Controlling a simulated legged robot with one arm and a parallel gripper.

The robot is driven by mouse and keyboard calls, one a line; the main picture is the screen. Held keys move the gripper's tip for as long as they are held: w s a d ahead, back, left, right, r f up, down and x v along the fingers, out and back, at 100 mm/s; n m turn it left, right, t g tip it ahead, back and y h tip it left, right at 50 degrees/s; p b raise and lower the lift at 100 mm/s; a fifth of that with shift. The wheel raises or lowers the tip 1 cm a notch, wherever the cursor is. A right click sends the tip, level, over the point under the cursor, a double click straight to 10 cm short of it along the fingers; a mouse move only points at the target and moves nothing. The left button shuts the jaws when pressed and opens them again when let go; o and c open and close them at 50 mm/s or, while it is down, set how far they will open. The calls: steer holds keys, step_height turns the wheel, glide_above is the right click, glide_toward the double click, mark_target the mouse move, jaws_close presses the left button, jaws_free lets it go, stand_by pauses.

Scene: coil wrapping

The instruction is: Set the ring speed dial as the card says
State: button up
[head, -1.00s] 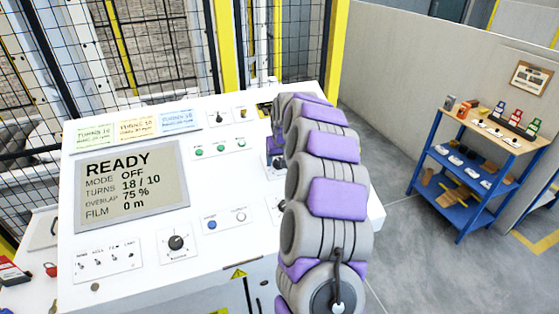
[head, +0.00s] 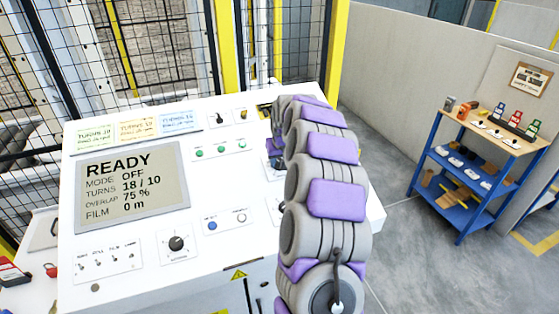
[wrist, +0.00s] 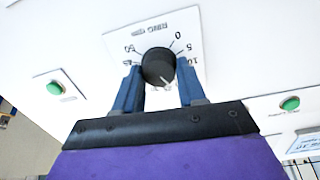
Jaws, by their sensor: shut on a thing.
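The ring speed dial (wrist: 157,63) is a round black knob on a white plate marked "RING", with 0, 5 and 10 readable to its right. My gripper (wrist: 160,76) has its two blue fingers on either side of the knob and is shut on it. A pale pointer mark shows at the knob's lower edge; the value it points to is unclear. In the head view my arm hides most of the gripper and dial. Green (head: 96,139), yellow (head: 138,130) and blue (head: 179,121) cards lie along the panel's top; their small print is mostly unreadable.
The panel screen (head: 132,188) reads READY, mode OFF, turns 18/10, overlap 75 %, film 0 m. Another black dial (head: 176,243), switches and green buttons (head: 219,149) are nearby. A blue shelf cart (head: 467,180) stands right, with clear floor between.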

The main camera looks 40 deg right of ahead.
steer(key=m+p, duration=0.1)
steer(key=m, duration=0.2)
steer(key=shift+d+r, duration=0.1)
steer(key=shift+m+p, duration=0.5)
steer(key=shift+m, duration=0.7)
steer(key=o, duration=1)
steer(key=shift+o, duration=0.2)
steer(key=p+v, duration=0.1)
steer(key=v, duration=1.6)
steer(key=shift+d+p, duration=0.25)
steer(key=shift+p, duration=0.05)
